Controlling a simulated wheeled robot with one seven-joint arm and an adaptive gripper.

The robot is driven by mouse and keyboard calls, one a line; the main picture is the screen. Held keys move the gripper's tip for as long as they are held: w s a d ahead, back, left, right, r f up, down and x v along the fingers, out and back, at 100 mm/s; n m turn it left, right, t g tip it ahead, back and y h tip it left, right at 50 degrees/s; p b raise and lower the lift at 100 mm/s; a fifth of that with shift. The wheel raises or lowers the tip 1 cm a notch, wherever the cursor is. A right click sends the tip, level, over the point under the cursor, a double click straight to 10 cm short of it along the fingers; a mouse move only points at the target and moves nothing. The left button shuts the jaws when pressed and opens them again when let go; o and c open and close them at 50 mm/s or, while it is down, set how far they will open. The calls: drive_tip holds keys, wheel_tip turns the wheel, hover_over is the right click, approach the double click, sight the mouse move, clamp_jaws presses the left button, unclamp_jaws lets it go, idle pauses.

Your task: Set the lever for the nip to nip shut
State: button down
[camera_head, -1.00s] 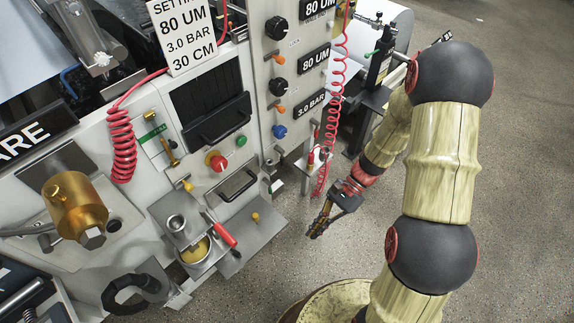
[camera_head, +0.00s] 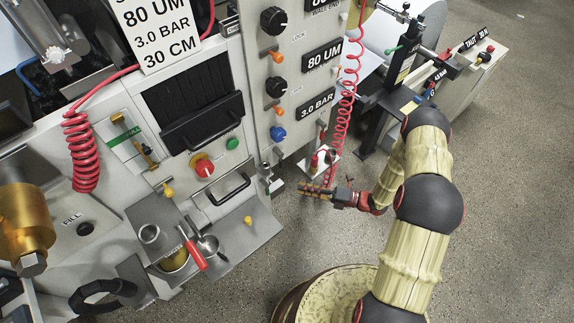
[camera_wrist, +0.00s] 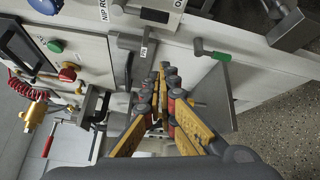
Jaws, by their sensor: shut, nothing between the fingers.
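My gripper (camera_head: 306,188) is shut and empty, low beside the right end of the machine's front, its fingers pointing left in the head view. In the wrist view its fingertips (camera_wrist: 163,70) meet near the middle of the picture. A grey bar-like fitting (camera_wrist: 126,58) with a small white tag lies just left of and beyond the fingertips, below a plate lettered "NIP RO". A green-tipped handle (camera_wrist: 211,51) stands to the right of the fingertips, apart from them. I cannot tell for certain which is the nip lever, or its setting.
The machine front carries a red button (camera_head: 204,167), a green button (camera_head: 232,143) and black knobs (camera_head: 273,20). A red coiled hose (camera_head: 345,105) hangs close above my gripper. A red-handled tool (camera_head: 193,254) lies at the lower shelf. Open floor (camera_head: 510,200) is at right.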

drive_tip(key=w+r+m, duration=0.1)
drive_tip(key=m, duration=0.1)
drive_tip(key=w+d+m+t, duration=0.1)
drive_tip(key=shift+w+d+r+m, duration=0.1)
drive_tip(key=shift+w+r+m, duration=0.2)
drive_tip(key=shift+r+m, duration=0.1)
drive_tip(key=b+x, duration=0.2)
drive_tip(key=x, duration=0.8)
drive_tip(key=shift+b, duration=0.4)
